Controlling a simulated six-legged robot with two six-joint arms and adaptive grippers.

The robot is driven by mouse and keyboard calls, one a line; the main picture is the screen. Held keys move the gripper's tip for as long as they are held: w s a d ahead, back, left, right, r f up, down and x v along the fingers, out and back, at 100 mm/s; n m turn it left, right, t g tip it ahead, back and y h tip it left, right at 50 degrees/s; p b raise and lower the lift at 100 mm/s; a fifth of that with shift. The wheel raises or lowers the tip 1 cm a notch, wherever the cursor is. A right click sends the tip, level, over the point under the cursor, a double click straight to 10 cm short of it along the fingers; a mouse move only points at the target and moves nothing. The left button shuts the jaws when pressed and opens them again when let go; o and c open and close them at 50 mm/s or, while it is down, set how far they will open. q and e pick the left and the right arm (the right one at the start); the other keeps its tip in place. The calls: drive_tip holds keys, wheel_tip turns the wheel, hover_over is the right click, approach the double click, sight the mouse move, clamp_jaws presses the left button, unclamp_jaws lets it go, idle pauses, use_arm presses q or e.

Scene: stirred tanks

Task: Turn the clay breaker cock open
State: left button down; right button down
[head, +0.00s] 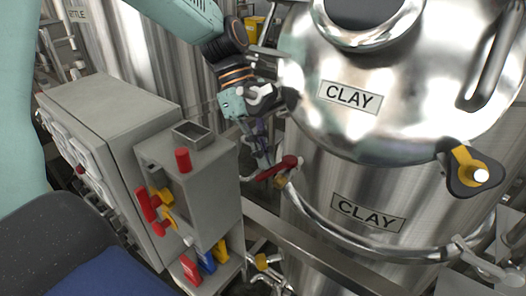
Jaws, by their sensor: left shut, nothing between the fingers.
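The clay tank (340,180) is a shiny steel vessel with two CLAY labels, filling the right half of the head view. A red lever handle (279,168) sits on small pipework at the tank's left side, below its lid. I cannot read a label on it or tell its valve's setting. My left gripper (263,158) reaches down from the upper left, its fingers shut and empty. The fingertips are close to the red handle's left end. I cannot tell whether they touch it. My right gripper is not in view.
A grey control box (214,190) with red, yellow and blue switches stands left of the tank, beside a larger grey cabinet (110,100). A yellow-and-black clamp (462,160) sits on the lid's right edge. A curved pipe (335,232) and a rail cross the tank's front.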

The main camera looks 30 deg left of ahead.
use_arm(q)
drive_tip(key=shift+s+d+f, duration=0.25)
drive_tip(key=shift+d+f, duration=0.1)
drive_tip(key=shift+f, duration=0.1)
drive_tip(key=shift+s, duration=0.2)
drive_tip(key=shift+d, duration=0.15)
drive_tip(key=shift+w, duration=0.1)
drive_tip(key=shift+w+a+r+p, duration=0.15)
drive_tip(key=shift+w+a+p, duration=0.25)
drive_tip(key=shift+w+a, duration=0.3)
